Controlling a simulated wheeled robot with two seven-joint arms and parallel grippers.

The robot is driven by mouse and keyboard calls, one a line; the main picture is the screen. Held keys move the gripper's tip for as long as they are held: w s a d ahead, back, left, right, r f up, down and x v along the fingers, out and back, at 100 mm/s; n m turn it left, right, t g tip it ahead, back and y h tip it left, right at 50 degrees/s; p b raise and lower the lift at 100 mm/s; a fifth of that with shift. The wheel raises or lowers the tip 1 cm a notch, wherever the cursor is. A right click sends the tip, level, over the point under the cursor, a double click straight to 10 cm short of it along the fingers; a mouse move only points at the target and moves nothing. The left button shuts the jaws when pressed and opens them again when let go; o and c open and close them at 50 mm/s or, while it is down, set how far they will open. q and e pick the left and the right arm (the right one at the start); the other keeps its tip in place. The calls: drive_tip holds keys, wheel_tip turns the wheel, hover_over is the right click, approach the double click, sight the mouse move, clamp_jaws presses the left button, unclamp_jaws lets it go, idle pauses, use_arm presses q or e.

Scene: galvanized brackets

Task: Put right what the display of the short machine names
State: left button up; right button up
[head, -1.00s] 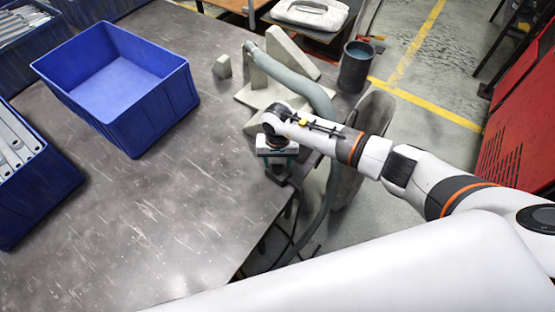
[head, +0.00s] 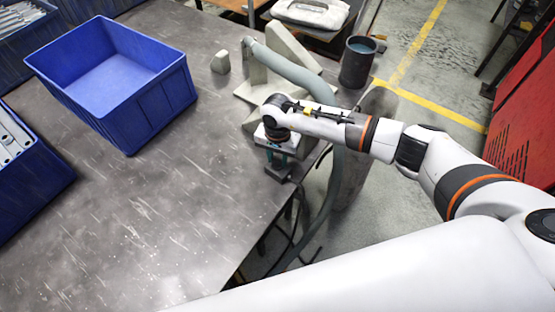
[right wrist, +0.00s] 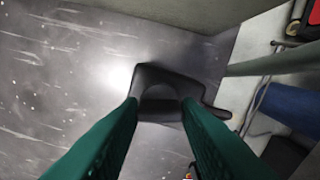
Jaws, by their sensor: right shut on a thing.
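My right gripper (head: 280,161) points down over the right edge of the table, its two green fingers on either side of a small dark thing (head: 278,173). In the right wrist view the dark thing (right wrist: 165,88) is a black, rounded-corner piece with a curved recess, held between the fingertips (right wrist: 160,108). A narrow part of it sticks out to the right. I cannot tell whether it touches the table. No display can be read in these frames, and I cannot tell which machine is the short one. My left gripper is out of view.
An empty blue bin (head: 150,105) stands on the scratched grey table (head: 140,220). Another blue bin (head: 35,195) at the left holds metal brackets (head: 10,140). Behind my gripper are a grey angular stand (head: 285,60), a thick hose (head: 290,66) and a dark cup (head: 358,62).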

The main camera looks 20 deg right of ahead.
drive_tip(key=shift+m+b, duration=0.8)
drive_tip(key=shift+m, duration=1)
drive_tip(key=o, duration=1)
wheel_tip(320, 180, up, 12)
drive_tip(key=shift+r+b, duration=0.1)
drive_tip(key=shift+b, duration=0.95)
